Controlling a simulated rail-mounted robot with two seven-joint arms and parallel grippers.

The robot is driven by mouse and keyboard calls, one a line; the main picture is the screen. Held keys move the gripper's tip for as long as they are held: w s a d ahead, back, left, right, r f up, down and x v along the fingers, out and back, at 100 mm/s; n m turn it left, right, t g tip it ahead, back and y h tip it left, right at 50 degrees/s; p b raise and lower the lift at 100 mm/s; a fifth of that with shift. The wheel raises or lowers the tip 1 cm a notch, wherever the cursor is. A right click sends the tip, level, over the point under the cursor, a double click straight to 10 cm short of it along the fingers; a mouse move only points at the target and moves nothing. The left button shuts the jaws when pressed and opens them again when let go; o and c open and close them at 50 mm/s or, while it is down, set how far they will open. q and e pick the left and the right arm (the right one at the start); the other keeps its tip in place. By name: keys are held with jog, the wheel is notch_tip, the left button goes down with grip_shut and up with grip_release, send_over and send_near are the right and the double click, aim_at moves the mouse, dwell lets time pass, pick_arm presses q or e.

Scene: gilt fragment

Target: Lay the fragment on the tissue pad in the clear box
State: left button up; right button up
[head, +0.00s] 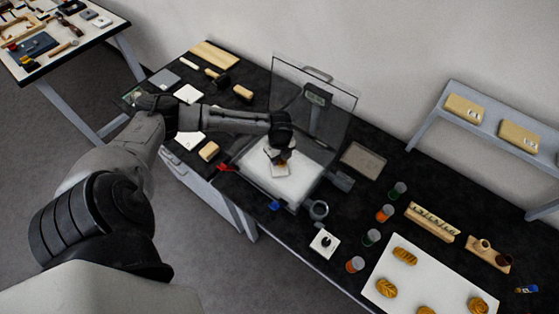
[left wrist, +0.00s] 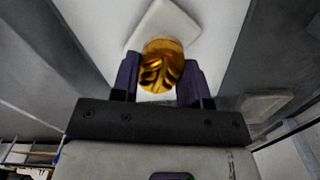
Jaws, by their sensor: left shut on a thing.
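The gilt fragment (left wrist: 162,66) is a gold, leaf-ribbed piece held between the two dark fingers of my left gripper (left wrist: 160,80) in the left wrist view. In the head view my left gripper (head: 279,156) is inside the clear box (head: 318,88), whose clear lid stands up at the back. A small white square pad (left wrist: 178,22), seemingly the tissue pad, lies on the box's white floor (head: 306,183), just under and beyond the fragment. It also shows in the head view (head: 281,173). I cannot tell whether the fragment touches it. My right gripper is not in view.
A grey scale-like display (head: 317,95) stands behind the box. Jars (head: 371,237) and a white board (head: 420,281) with carved gold pieces lie to the right. Tools, white squares and wood blocks (head: 209,151) lie to the left. A shelf (head: 500,115) stands at the back right.

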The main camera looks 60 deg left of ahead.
aim_at(280, 161)
pick_arm(q)
jog(key=shift+f, duration=1.4)
jog(key=shift+f, duration=0.15)
jog(key=o, duration=0.9)
notch_tip(280, 161, up, 12)
jog(key=shift+r, duration=0.15)
